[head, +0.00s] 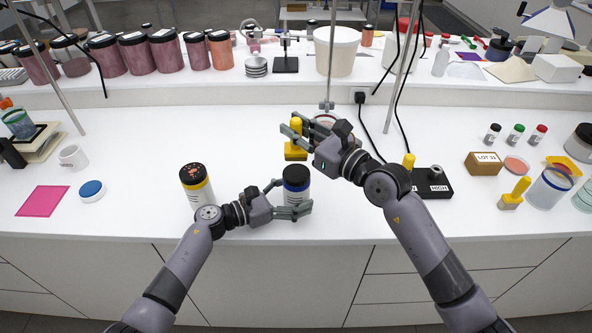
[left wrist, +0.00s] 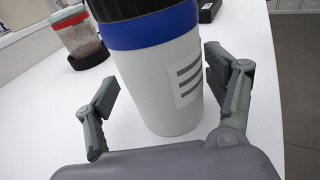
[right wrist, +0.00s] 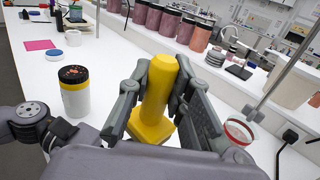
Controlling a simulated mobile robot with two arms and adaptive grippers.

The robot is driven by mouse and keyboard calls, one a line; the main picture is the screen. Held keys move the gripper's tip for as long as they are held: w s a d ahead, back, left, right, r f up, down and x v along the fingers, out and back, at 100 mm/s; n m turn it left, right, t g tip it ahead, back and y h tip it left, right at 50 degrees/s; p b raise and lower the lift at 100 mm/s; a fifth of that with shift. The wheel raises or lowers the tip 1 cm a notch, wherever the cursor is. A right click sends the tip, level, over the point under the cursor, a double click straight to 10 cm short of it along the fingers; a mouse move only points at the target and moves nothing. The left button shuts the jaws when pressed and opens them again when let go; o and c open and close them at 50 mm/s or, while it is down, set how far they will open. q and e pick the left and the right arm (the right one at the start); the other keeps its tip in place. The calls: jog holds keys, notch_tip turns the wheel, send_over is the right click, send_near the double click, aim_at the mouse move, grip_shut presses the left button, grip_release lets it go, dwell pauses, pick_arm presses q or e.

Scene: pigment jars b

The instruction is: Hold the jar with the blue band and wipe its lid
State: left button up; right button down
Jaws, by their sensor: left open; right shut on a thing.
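The jar with the blue band (head: 296,187) stands upright on the white table, with a black lid and a white body. It also shows in the left wrist view (left wrist: 160,85), its lid cut off by the top edge. My left gripper (head: 290,200) is open, with one finger on each side of this jar; a gap shows at the left finger. My right gripper (head: 297,133) is shut on a yellow block-footed tool (right wrist: 158,95), held behind the blue-banded jar and apart from it. Whether the tool touches the table I cannot tell.
A yellow-banded jar (head: 197,186) with orange specks on its black lid stands left of my left gripper. A blue round lid (head: 92,190) and pink sheet (head: 43,201) lie further left. A red-rimmed container (left wrist: 78,36) stands behind. A black box (head: 431,183) is at right.

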pick_arm(q)
jog(key=v, duration=1.1)
jog(key=shift+s+a+f, duration=0.1)
jog(key=shift+a, duration=0.25)
